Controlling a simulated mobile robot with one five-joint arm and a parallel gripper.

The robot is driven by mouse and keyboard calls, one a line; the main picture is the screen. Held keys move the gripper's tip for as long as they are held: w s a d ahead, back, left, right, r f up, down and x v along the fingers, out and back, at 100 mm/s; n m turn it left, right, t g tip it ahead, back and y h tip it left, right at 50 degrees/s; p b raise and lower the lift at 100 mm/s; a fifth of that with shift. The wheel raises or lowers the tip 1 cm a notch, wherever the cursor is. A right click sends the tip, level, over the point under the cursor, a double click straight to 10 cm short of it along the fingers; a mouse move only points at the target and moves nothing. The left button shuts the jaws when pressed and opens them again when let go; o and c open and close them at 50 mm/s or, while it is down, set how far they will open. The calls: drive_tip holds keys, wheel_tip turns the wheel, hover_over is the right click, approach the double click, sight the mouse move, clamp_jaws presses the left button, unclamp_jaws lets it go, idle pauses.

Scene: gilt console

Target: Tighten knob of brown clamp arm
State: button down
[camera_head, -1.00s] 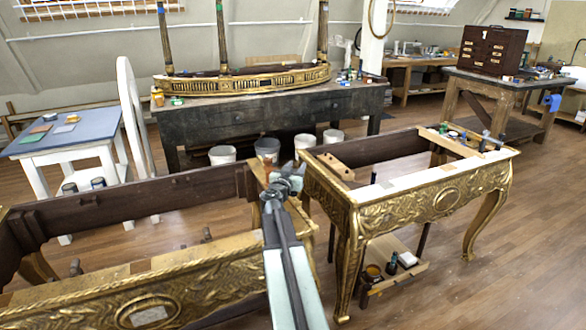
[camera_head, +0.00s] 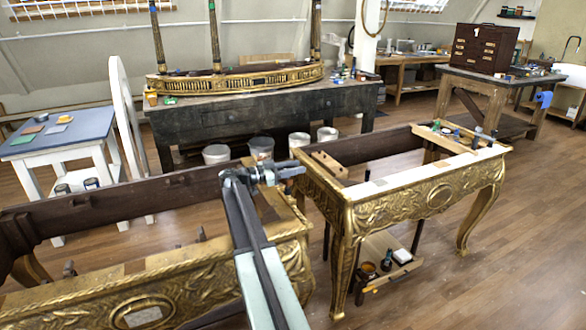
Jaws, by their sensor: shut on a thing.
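My gripper (camera_head: 285,172) is in the middle of the view, above the gap between the two gilt console frames. It points right, toward the right-hand console frame (camera_head: 345,215). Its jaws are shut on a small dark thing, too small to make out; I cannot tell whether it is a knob. A brown wooden piece (camera_head: 328,163) lies at the left end of that frame, just right of my gripper and apart from it in the picture. Small dark upright clamp-like parts (camera_head: 477,138) stand at its far right end. I cannot tell which part is the brown clamp arm.
The left gilt frame (camera_head: 60,318) fills the lower left, under my arm. A dark workbench (camera_head: 270,110) stands behind, with white buckets (camera_head: 216,153) beneath. A low shelf (camera_head: 385,268) with bottles sits under the right frame. The floor at right is clear.

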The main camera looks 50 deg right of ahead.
drive_tip(key=shift+w+r+m+g+y, duration=0.15)
drive_tip(key=shift+w+m+g+y, duration=0.15)
drive_tip(key=shift+m+g, duration=0.3)
drive_tip(key=shift+s+a+g, duration=0.1)
drive_tip(key=shift+s+g, duration=0.1)
drive_tip(key=shift+g, duration=0.1)
drive_tip(key=c, duration=1)
unclamp_jaws()
drive_tip(key=shift+o, duration=0.5)
drive_tip(key=v, duration=0.8)
